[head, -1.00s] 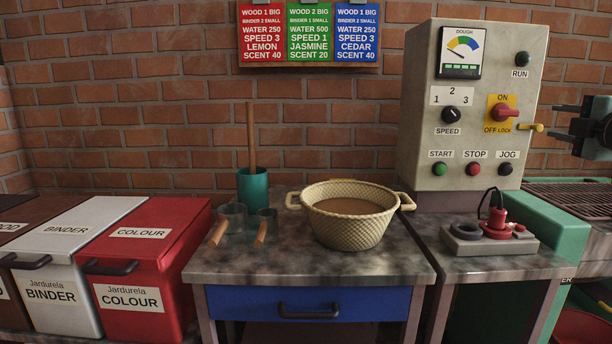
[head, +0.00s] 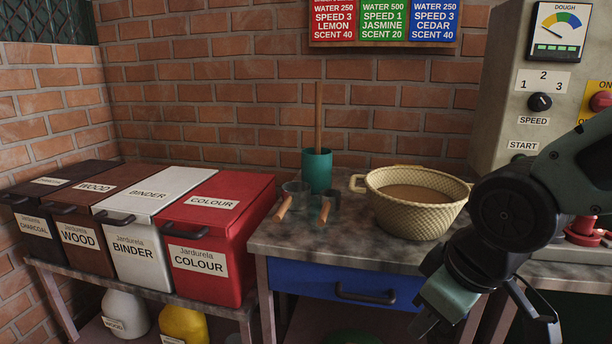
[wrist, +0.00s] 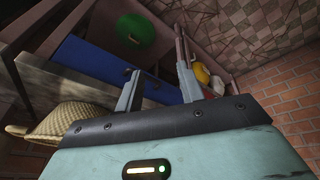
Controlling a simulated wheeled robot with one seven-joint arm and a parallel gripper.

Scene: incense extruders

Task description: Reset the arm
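My gripper (head: 447,297) hangs in front of the table's right part in the head view, below and to the right of the woven basin. In the wrist view its two fingers (wrist: 159,72) stand apart with nothing between them. The gripper is tilted, and the wrist view looks past the fingers at the blue drawer (wrist: 92,68). My dark arm comes in from the right edge of the head view and hides part of the drawer's table and the control machine.
The woven basin (head: 408,217) of brown dough, teal cup (head: 317,170) and glass cups stand on the table (head: 285,240). Labelled bins, including red COLOUR (head: 228,225), stand left. The control machine (head: 510,80) is right. Bottles (head: 183,325) sit on the lower shelf.

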